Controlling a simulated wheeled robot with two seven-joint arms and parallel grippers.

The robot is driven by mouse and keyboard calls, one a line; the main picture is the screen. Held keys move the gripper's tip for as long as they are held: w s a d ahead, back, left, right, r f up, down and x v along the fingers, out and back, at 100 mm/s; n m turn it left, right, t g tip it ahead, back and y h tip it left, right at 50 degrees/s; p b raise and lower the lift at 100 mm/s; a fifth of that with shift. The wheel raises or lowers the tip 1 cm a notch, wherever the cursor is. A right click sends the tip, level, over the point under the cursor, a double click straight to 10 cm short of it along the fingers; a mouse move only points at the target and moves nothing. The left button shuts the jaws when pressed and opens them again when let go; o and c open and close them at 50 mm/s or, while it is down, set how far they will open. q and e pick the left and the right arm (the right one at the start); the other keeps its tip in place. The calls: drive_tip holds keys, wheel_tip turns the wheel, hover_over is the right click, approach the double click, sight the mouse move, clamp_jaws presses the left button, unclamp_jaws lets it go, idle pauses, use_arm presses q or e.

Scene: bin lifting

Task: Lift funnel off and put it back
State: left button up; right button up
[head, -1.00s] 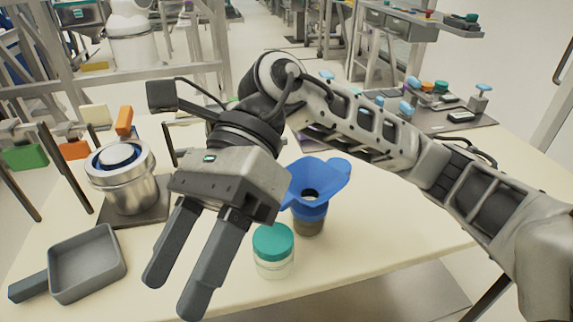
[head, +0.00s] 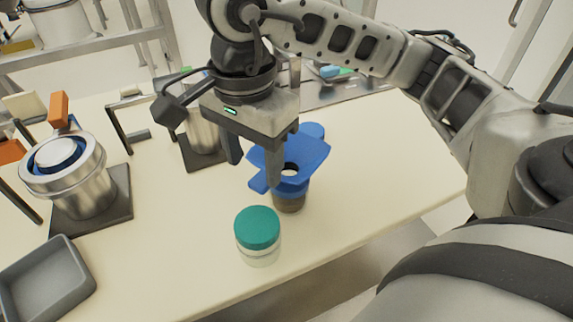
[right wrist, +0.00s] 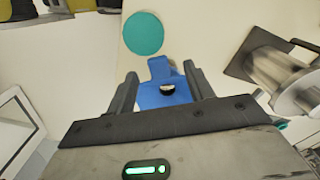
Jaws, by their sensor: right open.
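A blue funnel (head: 305,158) sits on a small jar with brownish contents (head: 289,201) at the middle of the table. In the right wrist view the funnel (right wrist: 163,94), with its flat tab, shows between the two fingers. My right gripper (head: 252,172) is open, pointing down at the funnel's left side; one finger overlaps the funnel in the head view. I cannot tell whether the fingers touch it. The jar is hidden under the funnel in the right wrist view. My left gripper is in neither view.
A jar with a green lid (head: 257,234) stands close in front of the funnel. A metal pot on a dark base (head: 84,182) and a grey tray (head: 45,284) are at the left. Another metal container (head: 203,137) stands behind my right gripper. The table's right side is clear.

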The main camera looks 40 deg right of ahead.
sight(258, 183)
drive_tip(key=shift+s+d+f+p, duration=0.1)
drive_tip(key=shift+f+p, duration=0.15)
drive_tip(key=shift+f, duration=1.3)
drive_tip(key=shift+s+f+p, duration=0.1)
drive_tip(key=shift+f+p, duration=0.15)
drive_tip(key=shift+f, duration=1.3)
drive_tip(key=c, duration=1.1)
